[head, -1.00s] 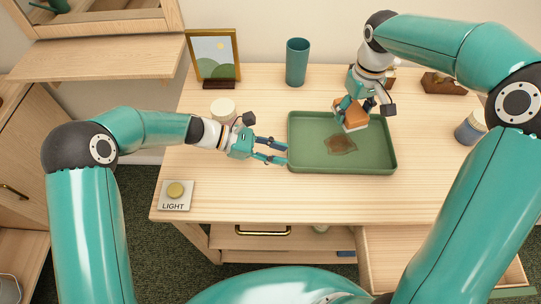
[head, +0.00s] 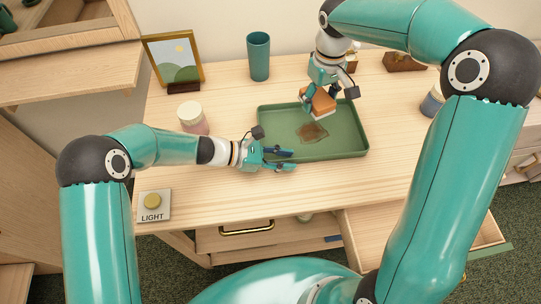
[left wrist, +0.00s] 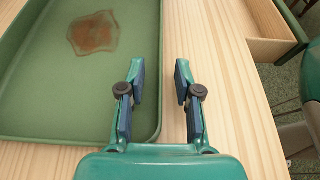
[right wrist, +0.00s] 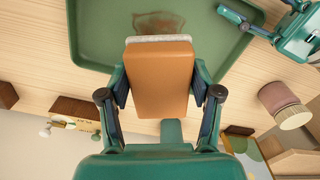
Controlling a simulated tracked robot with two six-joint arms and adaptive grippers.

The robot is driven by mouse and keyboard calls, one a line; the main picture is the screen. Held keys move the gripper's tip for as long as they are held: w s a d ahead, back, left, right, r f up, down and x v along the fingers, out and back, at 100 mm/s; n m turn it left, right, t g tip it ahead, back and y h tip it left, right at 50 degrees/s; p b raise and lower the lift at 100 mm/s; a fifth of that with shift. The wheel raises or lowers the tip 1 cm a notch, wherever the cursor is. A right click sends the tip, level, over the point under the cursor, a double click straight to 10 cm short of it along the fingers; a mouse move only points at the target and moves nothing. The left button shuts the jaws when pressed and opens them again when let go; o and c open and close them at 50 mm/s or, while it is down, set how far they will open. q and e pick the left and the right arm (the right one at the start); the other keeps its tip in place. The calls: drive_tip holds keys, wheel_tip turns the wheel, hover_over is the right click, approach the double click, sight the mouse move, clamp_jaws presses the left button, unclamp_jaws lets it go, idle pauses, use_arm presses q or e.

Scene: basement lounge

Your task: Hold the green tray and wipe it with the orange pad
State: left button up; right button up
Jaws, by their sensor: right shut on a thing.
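The green tray (head: 345,151) lies on the desk with a brown stain (head: 312,133) on its floor; it also shows in the left wrist view (left wrist: 60,100). My right gripper (head: 319,104) is shut on the orange pad (head: 322,103), gripping its sides with the whitish face toward the tray. The pad is over the tray's far part, apparently above the floor. The right wrist view also shows the pad (right wrist: 160,80). My left gripper (head: 291,160) is open at the tray's near rim. In the left wrist view its fingers (left wrist: 158,90) stand on either side of the rim, not closed.
A teal cup (head: 259,57) and a picture frame (head: 174,60) stand at the back. A pink jar with a pale lid (head: 192,118) is left of the tray, near my left arm. A light switch (head: 153,205) is at the front left. An open drawer (head: 400,225) juts out below right.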

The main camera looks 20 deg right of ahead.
use_arm(q)
drive_tip(key=shift+s+d+f, duration=0.1)
drive_tip(key=shift+d+f, duration=0.05)
drive_tip(key=shift+d, duration=0.25)
clamp_jaws()
idle(0.9)
